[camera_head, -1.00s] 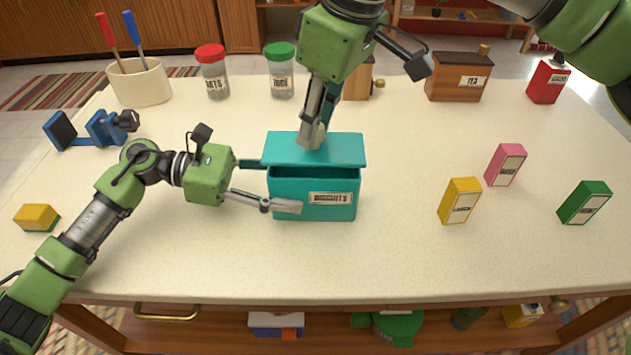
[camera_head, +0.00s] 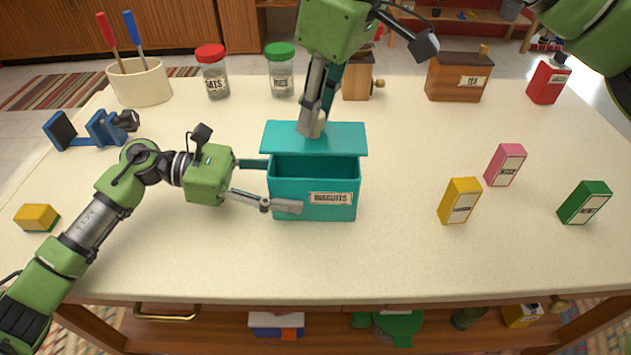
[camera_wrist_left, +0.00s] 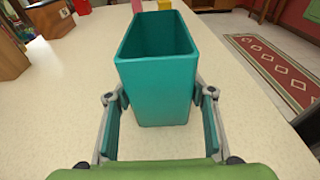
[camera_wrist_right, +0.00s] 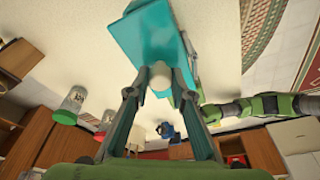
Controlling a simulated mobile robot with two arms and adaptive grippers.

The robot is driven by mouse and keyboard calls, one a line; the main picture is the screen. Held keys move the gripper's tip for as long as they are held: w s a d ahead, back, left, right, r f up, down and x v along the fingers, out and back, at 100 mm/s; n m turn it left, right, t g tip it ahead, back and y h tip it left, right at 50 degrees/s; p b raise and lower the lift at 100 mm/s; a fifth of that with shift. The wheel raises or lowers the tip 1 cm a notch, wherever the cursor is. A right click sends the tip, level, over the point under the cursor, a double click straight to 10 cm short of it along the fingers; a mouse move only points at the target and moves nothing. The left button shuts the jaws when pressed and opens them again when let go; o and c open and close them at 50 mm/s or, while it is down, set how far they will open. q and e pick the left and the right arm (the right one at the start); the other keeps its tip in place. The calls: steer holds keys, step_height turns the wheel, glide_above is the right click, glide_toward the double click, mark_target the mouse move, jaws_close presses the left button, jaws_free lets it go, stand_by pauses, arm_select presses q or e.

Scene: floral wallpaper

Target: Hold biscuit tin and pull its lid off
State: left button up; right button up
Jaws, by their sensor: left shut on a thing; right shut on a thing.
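The teal biscuit tin (camera_head: 316,199) stands upright on the table with its label facing front. My left gripper (camera_head: 277,185) is shut on the tin, with fingers on its front and back walls; the left wrist view shows them on both sides of the tin (camera_wrist_left: 158,90). The teal lid (camera_head: 335,138) is raised above and behind the tin's opening, so the empty-looking inside shows. My right gripper (camera_head: 312,128) is above the lid, shut on its pale round knob, which shows in the right wrist view (camera_wrist_right: 158,78).
Two jars (camera_head: 214,72) and a utensil crock (camera_head: 140,82) stand behind at left. Wooden boxes are at the back right. Yellow (camera_head: 460,200), pink (camera_head: 505,165) and green (camera_head: 585,203) packets stand at right. The table front is clear.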

arm_select(q)
steer(key=o, duration=1.1)
steer(key=shift+o, duration=0.2)
steer(key=a, duration=0.4)
steer(key=a+r, duration=0.1)
steer(key=a, duration=0.3)
steer(key=a+r, duration=0.1)
steer(key=a, duration=0.2)
steer(key=shift+w+a+r, duration=0.15)
steer(key=shift+w+a, duration=0.1)
steer(key=shift+a, duration=0.15)
steer(key=shift+s, duration=0.1)
